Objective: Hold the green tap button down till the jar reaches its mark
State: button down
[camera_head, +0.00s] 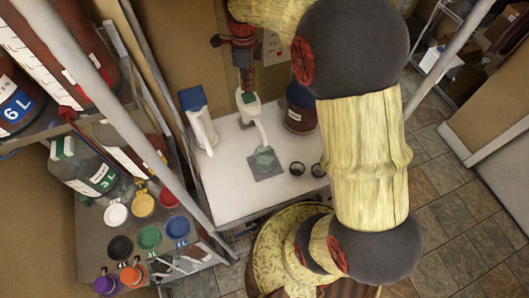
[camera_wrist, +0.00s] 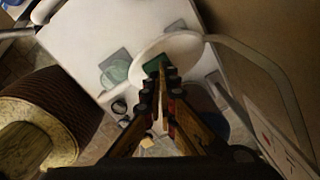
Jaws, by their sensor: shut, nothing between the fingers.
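The white tap (camera_head: 262,128) stands at the back of the white table, its curved spout over the jar. Its green button (camera_head: 249,97) is on top; it also shows in the wrist view (camera_wrist: 180,63). My gripper (camera_head: 246,88) points down at the button, shut and empty. In the wrist view its fingertips (camera_wrist: 163,68) overlap the green button; I cannot tell whether they press it. The glass jar (camera_head: 264,157) stands on a grey square mat (camera_head: 266,173) under the spout and looks pale green. It also shows in the wrist view (camera_wrist: 116,71). Its mark and fill level are too small to read.
A white and blue container (camera_head: 199,120) stands left of the tap, and a dark container (camera_head: 299,112) stands right. Two small dark cups (camera_head: 297,168) are right of the jar. Large labelled bottles (camera_head: 88,170) and coloured lids (camera_head: 149,237) fill the left rack. The table's front left is clear.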

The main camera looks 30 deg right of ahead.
jog(key=shift+f+b, duration=0.65)
jog(key=shift+f, duration=0.75)
dwell(6.6)
